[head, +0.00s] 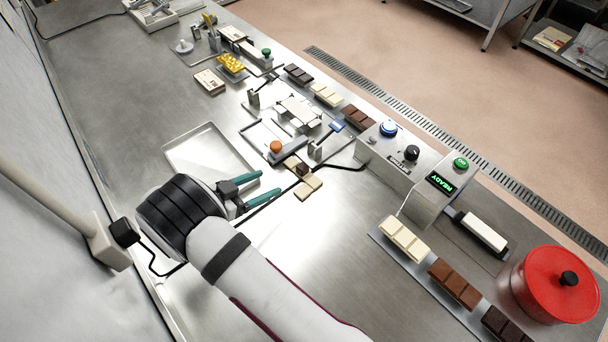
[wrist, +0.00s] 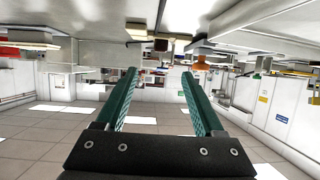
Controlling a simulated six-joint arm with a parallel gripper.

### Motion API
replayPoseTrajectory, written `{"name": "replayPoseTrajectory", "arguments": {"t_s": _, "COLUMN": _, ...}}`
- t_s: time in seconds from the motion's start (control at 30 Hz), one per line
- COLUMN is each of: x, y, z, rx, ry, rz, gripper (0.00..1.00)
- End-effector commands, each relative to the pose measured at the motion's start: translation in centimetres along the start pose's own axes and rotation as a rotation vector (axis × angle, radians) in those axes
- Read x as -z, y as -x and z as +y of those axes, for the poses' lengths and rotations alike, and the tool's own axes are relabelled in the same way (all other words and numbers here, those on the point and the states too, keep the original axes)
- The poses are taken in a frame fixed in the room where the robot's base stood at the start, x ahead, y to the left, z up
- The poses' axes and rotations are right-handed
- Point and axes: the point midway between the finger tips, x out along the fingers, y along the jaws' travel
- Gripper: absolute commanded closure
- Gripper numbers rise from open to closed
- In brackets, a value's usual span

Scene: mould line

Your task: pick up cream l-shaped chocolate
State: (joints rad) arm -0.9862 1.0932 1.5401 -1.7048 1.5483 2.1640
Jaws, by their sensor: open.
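The cream L-shaped chocolate (head: 308,188) lies on the steel bench in the head view, just below a small brown piece (head: 302,170). Another pale piece (head: 290,162) lies beside the brown one. My gripper (head: 271,182) is open with nothing between its two green fingers. It is to the left of the cream chocolate, pointing toward it and apart from it. In the wrist view the open fingers (wrist: 160,80) show with a gap between them. A small cream piece (wrist: 137,33) and a dark piece show beyond them, but I cannot tell their shapes.
A shallow metal tray (head: 205,135) lies behind my gripper. A control box with a READY display (head: 441,182), chocolate bars and a red-lidded pot (head: 555,280) are at the right. Bare bench lies below the chocolate.

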Motion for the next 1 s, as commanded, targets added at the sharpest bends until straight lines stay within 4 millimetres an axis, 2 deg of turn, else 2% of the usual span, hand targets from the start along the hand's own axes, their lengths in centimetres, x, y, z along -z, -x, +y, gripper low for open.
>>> {"name": "replayPoseTrajectory", "arguments": {"t_s": 0.2, "x": -0.2, "y": -4.9, "z": 0.1, "rx": -0.005, "ry": 0.0, "rz": -0.001, "gripper": 0.3}}
{"name": "replayPoseTrajectory", "arguments": {"t_s": 0.37, "x": -0.2, "y": -7.1, "z": 0.1, "rx": -0.004, "ry": -0.001, "rz": -0.001, "gripper": 0.3}}
{"name": "replayPoseTrajectory", "arguments": {"t_s": 0.6, "x": 0.0, "y": -11.5, "z": 0.0, "rx": -0.004, "ry": -0.001, "rz": -0.002, "gripper": 0.3}}
{"name": "replayPoseTrajectory", "arguments": {"t_s": 0.87, "x": 0.0, "y": -11.9, "z": -0.1, "rx": -0.001, "ry": 0.0, "rz": -0.002, "gripper": 0.3}}
{"name": "replayPoseTrajectory", "arguments": {"t_s": 1.0, "x": 0.0, "y": -11.9, "z": -0.1, "rx": -0.001, "ry": 0.0, "rz": -0.002, "gripper": 0.55}}
